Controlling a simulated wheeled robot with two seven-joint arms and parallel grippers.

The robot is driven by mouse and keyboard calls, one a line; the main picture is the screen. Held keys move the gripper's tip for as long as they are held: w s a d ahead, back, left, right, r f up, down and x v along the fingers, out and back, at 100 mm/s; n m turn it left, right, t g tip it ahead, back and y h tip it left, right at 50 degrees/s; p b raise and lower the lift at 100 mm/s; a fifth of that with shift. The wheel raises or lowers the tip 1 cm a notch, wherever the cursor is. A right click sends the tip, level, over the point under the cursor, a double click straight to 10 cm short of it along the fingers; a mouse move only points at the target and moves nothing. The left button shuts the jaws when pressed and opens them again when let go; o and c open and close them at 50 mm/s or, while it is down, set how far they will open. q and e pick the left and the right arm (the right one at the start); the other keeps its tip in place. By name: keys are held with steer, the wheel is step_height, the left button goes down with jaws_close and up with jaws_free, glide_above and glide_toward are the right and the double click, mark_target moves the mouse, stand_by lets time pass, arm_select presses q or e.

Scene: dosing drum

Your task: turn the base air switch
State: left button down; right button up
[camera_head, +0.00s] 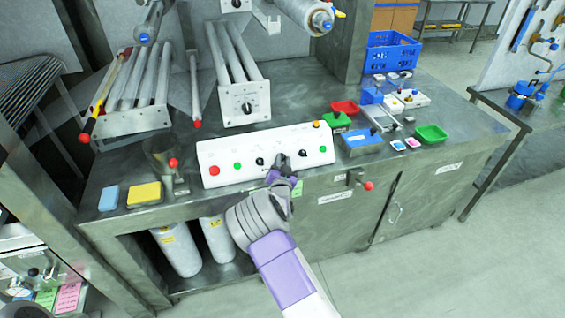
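A white control panel (225,157) stands on the metal bench. It carries a red button (214,171), green buttons and several small black knobs, among them a knob (260,161) left of my gripper and a knob (303,153) right of it. The labels are too small to read, so I cannot tell which knob is the base air switch. My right gripper (280,164) is at the panel's middle, its dark fingertips at the panel face. It covers part of the face there. Whether the fingers are open or shut on a knob is not clear. My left gripper is not in view.
Red and green trays (431,133) and a blue crate (392,52) are at the right. A red-tipped handle (368,186) juts from the bench front.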

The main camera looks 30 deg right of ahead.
jaws_close()
steer(key=shift+d+f+n+t+y+b, duration=0.1)
steer(key=shift+n+t+y+b, duration=0.2)
steer(key=shift+n+b, duration=0.25)
steer(key=shift+d+f+n+t+y+b, duration=0.1)
steer(key=shift+n+t+y+b, duration=0.25)
steer(key=shift+n, duration=0.3)
steer(key=n+y+b, duration=0.1)
steer(key=n, duration=0.1)
steer(key=n+t+y+b, duration=0.1)
steer(key=n+y, duration=0.1)
steer(key=shift+s+d+n+t, duration=0.15)
steer(key=shift+n+t, duration=0.1)
steer(key=shift+n, duration=0.15)
steer(key=n+y, duration=0.1)
steer(key=n+y+b, duration=0.1)
steer(key=n, duration=0.1)
steer(key=n+y+b, duration=0.1)
steer(key=n, duration=0.1)
steer(key=shift+d+r+t+y, duration=0.15)
steer(key=shift+d+t+y, duration=0.1)
steer(key=shift+t+y, duration=0.15)
steer(key=shift+d+r+n+g+y, duration=0.1)
steer(key=shift+n+g+y, duration=0.3)
steer(key=shift+n+y, duration=1.4)
steer(key=shift+n+h, duration=0.25)
steer(key=shift+n, duration=0.45)
